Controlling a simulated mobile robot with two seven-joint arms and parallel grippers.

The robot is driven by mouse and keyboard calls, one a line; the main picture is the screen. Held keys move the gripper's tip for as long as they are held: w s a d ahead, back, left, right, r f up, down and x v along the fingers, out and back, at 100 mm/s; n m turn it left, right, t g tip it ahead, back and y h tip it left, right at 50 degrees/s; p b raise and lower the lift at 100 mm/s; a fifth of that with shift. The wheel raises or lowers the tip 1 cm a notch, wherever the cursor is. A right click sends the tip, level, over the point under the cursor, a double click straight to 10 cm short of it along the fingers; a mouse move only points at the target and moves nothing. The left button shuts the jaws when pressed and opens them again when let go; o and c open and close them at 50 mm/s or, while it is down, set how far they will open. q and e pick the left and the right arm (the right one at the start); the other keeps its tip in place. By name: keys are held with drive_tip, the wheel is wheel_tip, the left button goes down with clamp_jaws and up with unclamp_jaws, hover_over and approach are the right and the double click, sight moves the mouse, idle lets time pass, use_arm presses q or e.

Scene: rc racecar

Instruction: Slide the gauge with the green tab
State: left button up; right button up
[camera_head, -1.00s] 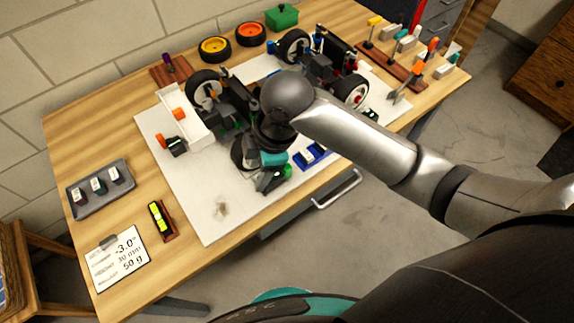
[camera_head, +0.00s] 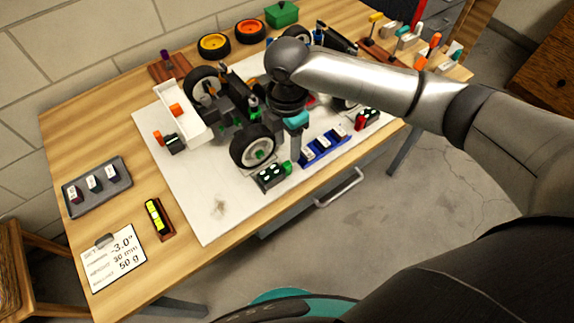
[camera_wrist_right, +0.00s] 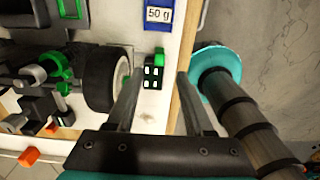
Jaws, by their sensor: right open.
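The gauge with the green tab (camera_head: 270,177) is a small black block with pale marks, lying on the white mat just in front of the car's near wheel (camera_head: 253,147). Its green tab (camera_head: 287,168) is at its right end. My right gripper (camera_head: 295,152) points down just right of and behind the gauge. In the right wrist view my right gripper (camera_wrist_right: 157,84) is open and empty, with the gauge (camera_wrist_right: 153,76) seen between its fingers beyond the tips. The wheel (camera_wrist_right: 105,78) is close beside the left finger there. My left gripper is not in view.
A blue weight tray (camera_head: 332,158) lies right of the gripper; a red-tabbed gauge (camera_head: 367,119) is farther right. The racecar (camera_head: 233,112) stands on the white mat (camera_head: 215,215). A level (camera_head: 158,217), grey tray (camera_head: 100,205) and setup card (camera_head: 115,258) are at left.

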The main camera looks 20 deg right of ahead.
sight(287, 164)
wheel_tip(287, 164, down, 9)
drive_tip(key=shift+r+b, duration=0.1)
drive_tip(key=shift+b, duration=1.05)
clamp_jaws()
idle(0.5)
